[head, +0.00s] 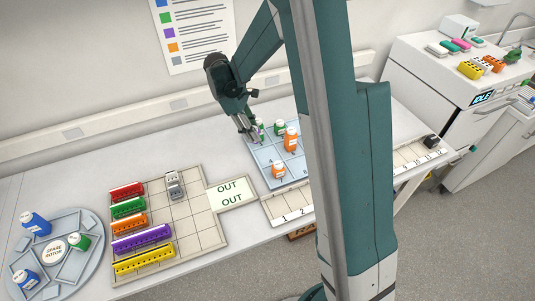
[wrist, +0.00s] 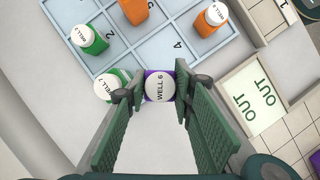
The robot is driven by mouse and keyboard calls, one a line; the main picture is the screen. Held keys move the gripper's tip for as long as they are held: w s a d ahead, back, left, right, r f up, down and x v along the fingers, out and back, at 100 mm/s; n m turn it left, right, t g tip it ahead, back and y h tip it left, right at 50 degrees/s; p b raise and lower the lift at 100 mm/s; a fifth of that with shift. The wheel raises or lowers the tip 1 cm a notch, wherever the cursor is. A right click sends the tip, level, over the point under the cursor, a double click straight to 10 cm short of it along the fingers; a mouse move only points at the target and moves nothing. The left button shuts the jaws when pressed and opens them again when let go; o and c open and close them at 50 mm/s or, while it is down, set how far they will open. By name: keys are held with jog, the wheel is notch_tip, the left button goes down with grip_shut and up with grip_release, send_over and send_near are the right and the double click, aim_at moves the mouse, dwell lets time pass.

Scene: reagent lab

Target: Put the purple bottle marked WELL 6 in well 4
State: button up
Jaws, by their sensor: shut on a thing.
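The purple bottle marked WELL 6 (wrist: 159,87) has a white cap and sits between my fingertips in the wrist view. My gripper (wrist: 157,90) is shut on it; in the head view my gripper (head: 249,136) is at the left side of the light blue well tray (head: 256,161). The tray (wrist: 158,46) also shows in the wrist view, just beyond the bottle.
A green bottle marked WELL 7 (wrist: 108,86) stands close beside my left finger. Another green bottle (wrist: 89,39) and orange bottles (wrist: 211,19) (wrist: 136,10) stand on the tray. An OUT card (wrist: 254,96) lies to the right. My arm hides part of the tray in the head view.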

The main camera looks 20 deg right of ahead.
jog(key=s+d+r+n+t+p, duration=0.2)
jog(key=s+d+r+n+p, duration=0.1)
jog(key=n, duration=0.4)
jog(key=shift+s+d+r+t+h+p, duration=0.35)
jog(key=shift+s+d, duration=0.2)
jog(key=shift+s, duration=0.25)
jog(key=shift+f, duration=0.15)
jog(key=shift+f, duration=2.85)
jog(key=shift+f, duration=0.1)
jog(key=shift+f, duration=2)
jog(key=shift+f, duration=0.1)
jog(key=o, duration=0.9)
jog(key=shift+c, duration=0.2)
jog(key=shift+o, duration=0.2)
jog(key=shift+r, duration=0.25)
